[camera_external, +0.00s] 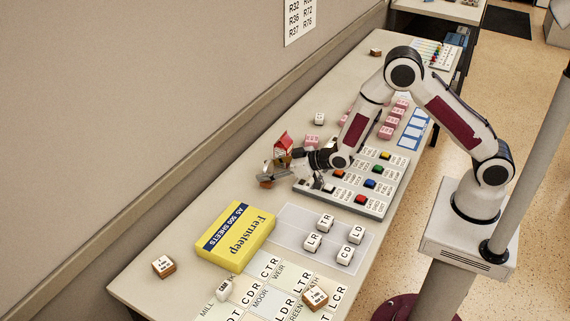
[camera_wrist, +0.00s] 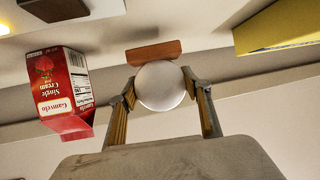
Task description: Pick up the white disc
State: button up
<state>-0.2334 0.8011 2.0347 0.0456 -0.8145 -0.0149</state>
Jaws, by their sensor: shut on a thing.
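The white disc (camera_wrist: 160,86) shows round and pale between the two fingertips of my gripper (camera_wrist: 160,90) in the wrist view. The fingers touch it on its left and right sides, and my gripper is shut on it. In the outside view my gripper (camera_external: 268,176) is at the left end of my arm, between the wall side of the table and the button panel. I cannot make out the disc clearly there. An orange-brown block (camera_wrist: 153,52) shows just beyond the disc in the wrist view.
A red cream carton (camera_wrist: 65,90) stands close to my gripper; it also shows in the outside view (camera_external: 284,143). A yellow paper pack (camera_external: 237,236) lies nearer the camera. A button panel (camera_external: 381,208) is to the right. Several lettered cubes and pink blocks occupy the table (camera_external: 160,235).

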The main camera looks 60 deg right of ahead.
jog(key=shift+r, duration=3.85)
